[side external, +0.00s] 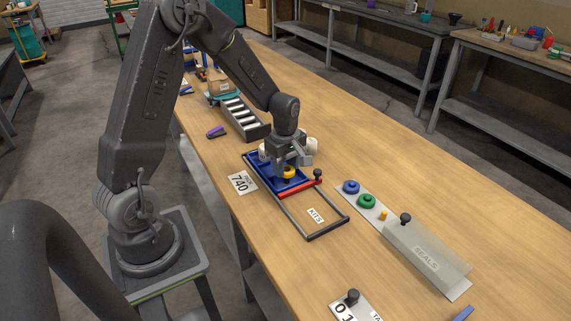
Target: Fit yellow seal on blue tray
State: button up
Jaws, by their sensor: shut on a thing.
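The blue tray (268,178) lies on the wooden table, at the far end of a dark rail frame. My gripper (287,168) points down over the tray and is shut on the yellow seal (288,173). The seal is a small thick ring at the fingertips, low over the right part of the tray. I cannot tell whether it touches the tray. The gripper hides part of the tray behind it.
A red bar (298,189) crosses the frame at the tray's near edge. The KITS frame section (315,214) is empty. A blue seal (351,187) and green seal (366,201) sit on the SEALS strip at right. A roller rack (240,115) stands behind.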

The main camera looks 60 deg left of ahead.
jog(key=shift+f, duration=1.5)
dwell(1.0)
jog(key=o, duration=1.2)
jog(key=shift+c, duration=0.2)
jog(key=shift+r, duration=0.1)
jog(key=shift+r, duration=2.75)
grip_shut()
jog(key=shift+f, duration=0.3)
